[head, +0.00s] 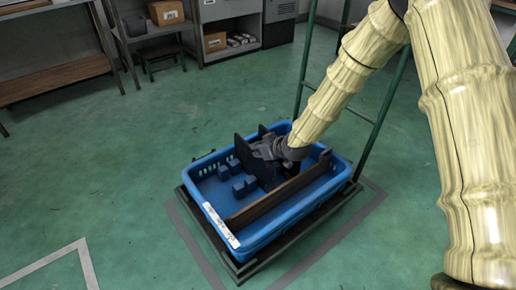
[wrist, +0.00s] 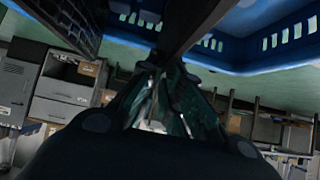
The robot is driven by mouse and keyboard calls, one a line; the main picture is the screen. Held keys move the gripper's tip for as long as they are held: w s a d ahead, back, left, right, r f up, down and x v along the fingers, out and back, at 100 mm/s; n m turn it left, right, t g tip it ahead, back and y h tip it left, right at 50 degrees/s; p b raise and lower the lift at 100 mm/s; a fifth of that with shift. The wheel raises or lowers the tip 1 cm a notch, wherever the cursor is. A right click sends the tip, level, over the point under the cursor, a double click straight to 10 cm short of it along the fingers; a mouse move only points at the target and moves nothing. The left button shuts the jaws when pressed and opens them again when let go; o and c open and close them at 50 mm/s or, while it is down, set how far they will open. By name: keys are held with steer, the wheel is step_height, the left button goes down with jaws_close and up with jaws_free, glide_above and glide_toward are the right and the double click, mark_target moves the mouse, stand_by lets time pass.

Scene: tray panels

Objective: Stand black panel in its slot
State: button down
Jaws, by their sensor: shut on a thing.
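My gripper (head: 266,150) is inside the blue tray (head: 224,231), toward its far right part. It is shut on a black panel (head: 246,152), which stands upright and slants across the tray. In the wrist view a dark panel (wrist: 190,22) runs up from between the fingers. The panel's lower edge is hard to see, so I cannot tell whether it sits in a slot. Several small blue blocks (head: 239,189) stand on the tray floor, left of the gripper, with gaps between them.
A long dark brown board (head: 268,201) stands along the tray's near side. The tray rests on a dark low stand (head: 238,268) with green posts (head: 304,62) behind it. Shelves with boxes (head: 215,41) stand at the back.

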steer(key=shift+f, duration=0.65)
steer(key=c, duration=1.5)
jaws_free()
steer(key=v, duration=1.2)
steer(key=shift+f, duration=0.15)
steer(key=shift+s, duration=0.1)
